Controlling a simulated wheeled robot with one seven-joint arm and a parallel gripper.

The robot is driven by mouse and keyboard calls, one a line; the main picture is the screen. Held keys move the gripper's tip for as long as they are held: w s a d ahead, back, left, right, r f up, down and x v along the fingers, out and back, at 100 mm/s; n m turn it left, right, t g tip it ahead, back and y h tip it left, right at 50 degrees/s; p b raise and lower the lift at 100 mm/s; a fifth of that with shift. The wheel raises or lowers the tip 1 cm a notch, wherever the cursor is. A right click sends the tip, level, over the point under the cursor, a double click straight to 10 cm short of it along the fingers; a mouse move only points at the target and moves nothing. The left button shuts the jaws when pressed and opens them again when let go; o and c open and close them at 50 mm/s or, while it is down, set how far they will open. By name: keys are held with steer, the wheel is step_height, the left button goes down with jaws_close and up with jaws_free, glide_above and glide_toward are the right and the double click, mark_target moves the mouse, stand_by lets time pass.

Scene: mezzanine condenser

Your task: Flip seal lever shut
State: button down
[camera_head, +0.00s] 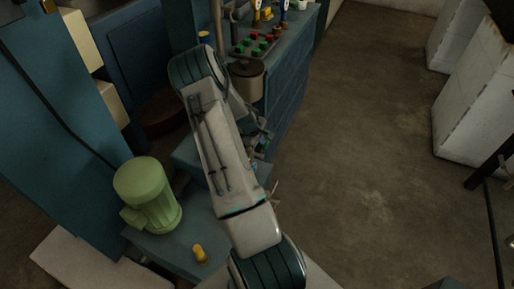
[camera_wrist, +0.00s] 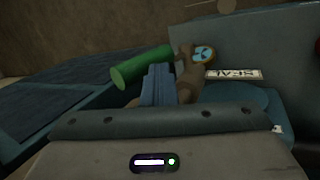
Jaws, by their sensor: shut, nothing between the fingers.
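The wrist view shows a green cylindrical grip (camera_wrist: 143,67), likely the seal lever's handle, lying tilted beside a brown fitting (camera_wrist: 188,80). A round blue-and-white cap (camera_wrist: 203,54) sits on top of the fitting. A pale plate (camera_wrist: 233,74) to its right reads SEAL, turned around in the picture. My gripper (camera_wrist: 157,84) is shut and empty, its fingers in front of the green grip's right end and overlapping it in the picture. I cannot tell whether they touch. In the head view my arm hides most of the lever area.
In the head view a green motor (camera_head: 148,192) and a yellow knob (camera_head: 200,253) stand at lower left. A console with red and green buttons (camera_head: 262,45) and a round pot (camera_head: 247,82) are behind my arm.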

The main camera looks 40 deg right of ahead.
steer(key=shift+w+d, duration=0.15)
steer(key=shift+d, duration=0.4)
steer(key=shift+w+d+y, duration=0.3)
steer(key=shift+d+y, duration=0.4)
steer(key=shift+y, duration=0.1)
steer(key=shift+w+d+f+g+y+b, duration=0.25)
steer(key=shift+d+g+y+b, duration=0.1)
steer(key=shift+d+y+b, duration=0.15)
steer(key=shift+w+d+f+g+y+b, duration=0.25)
steer(key=shift+d+g+y+b, duration=0.15)
steer(key=shift+d+y, duration=0.2)
steer(key=w+d+f+y+b, duration=0.2)
steer(key=d+f+b, duration=0.3)
steer(key=b, duration=0.4)
steer(key=shift+w+d+f+n+g+b, duration=0.2)
steer(key=shift+f+n+g+b, duration=0.1)
steer(key=shift+f+g+b, duration=0.25)
steer(key=shift+s+f, duration=0.1)
steer(key=shift+f, duration=0.1)
